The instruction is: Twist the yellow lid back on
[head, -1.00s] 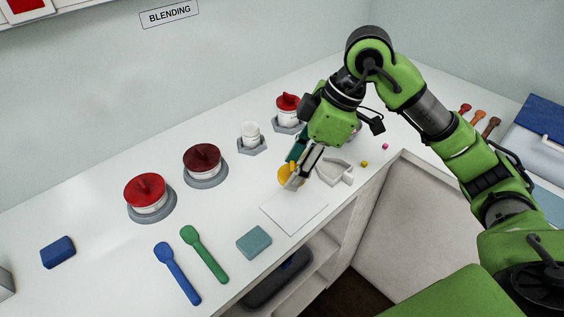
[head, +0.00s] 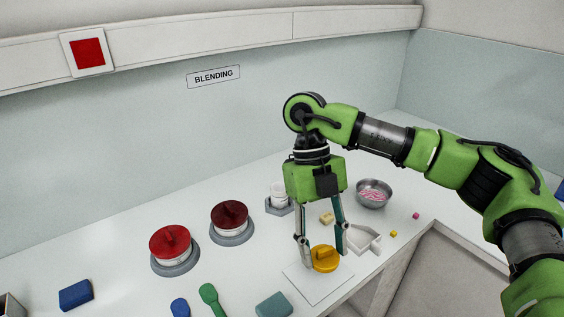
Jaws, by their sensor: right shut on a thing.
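The yellow lid (head: 326,262) is over the white mat (head: 306,284), its grip ridge upward; I cannot tell whether it touches the mat. My right gripper (head: 322,256) points down, its two fingers on either side of the lid and shut on it. An open white jar (head: 279,191) with no lid stands upright in a grey hexagonal holder (head: 275,208), behind and left of the gripper. My left gripper is not in view.
A metal bowl (head: 374,193) and a white scoop (head: 363,239) are to the right. Blue and green spoons (head: 210,297) and a teal block (head: 274,305) lie in front.

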